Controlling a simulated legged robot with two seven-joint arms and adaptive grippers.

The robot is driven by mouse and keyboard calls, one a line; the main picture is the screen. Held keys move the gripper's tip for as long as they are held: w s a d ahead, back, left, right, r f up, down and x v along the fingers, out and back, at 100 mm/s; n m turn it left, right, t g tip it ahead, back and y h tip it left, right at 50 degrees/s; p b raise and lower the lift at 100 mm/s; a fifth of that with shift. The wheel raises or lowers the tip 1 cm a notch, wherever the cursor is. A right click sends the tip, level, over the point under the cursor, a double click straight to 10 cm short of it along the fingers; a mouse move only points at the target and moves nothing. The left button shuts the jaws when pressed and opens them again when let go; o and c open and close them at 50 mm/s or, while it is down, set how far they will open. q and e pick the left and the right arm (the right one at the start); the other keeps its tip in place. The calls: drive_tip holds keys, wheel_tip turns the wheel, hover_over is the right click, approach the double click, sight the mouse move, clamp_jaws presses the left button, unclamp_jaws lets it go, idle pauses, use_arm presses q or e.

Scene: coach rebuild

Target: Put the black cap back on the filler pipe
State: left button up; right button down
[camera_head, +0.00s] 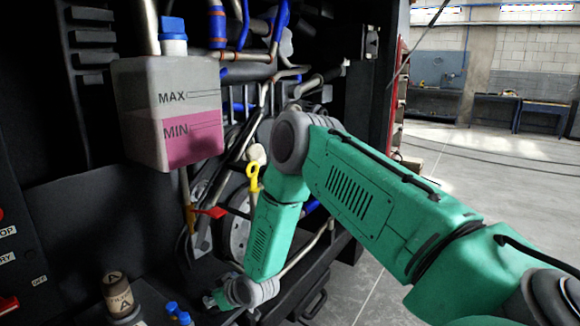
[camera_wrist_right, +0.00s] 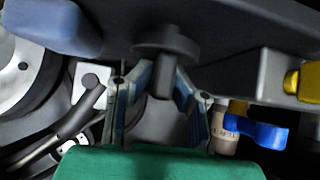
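My right gripper (camera_head: 217,298) is low in the head view, at the end of the green arm and close above the dark ledge. In the right wrist view, its two fingers (camera_wrist_right: 163,82) stand on either side of the stem of a dark, mushroom-shaped piece, which looks like the black cap (camera_wrist_right: 165,48). The stem fills the gap between the fingertips, and the broad disc lies beyond them. Whether the disc touches anything is unclear. In the head view the cap is hidden. I cannot make out the filler pipe with certainty. My left gripper is out of view.
A tank (camera_head: 165,110) with pink fluid and a blue lid hangs above left. A tan cylinder (camera_head: 118,294) marked A and a blue handle (camera_head: 172,309) stand left of the gripper. A yellow handle (camera_head: 253,177) and a red lever (camera_head: 210,212) are near the arm. Open floor lies right.

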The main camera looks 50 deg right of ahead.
drive_tip(key=shift+r, duration=0.15)
drive_tip(key=shift+r+p, duration=2.4)
drive_tip(key=shift+r, duration=0.55)
drive_tip(key=shift+f, duration=0.1)
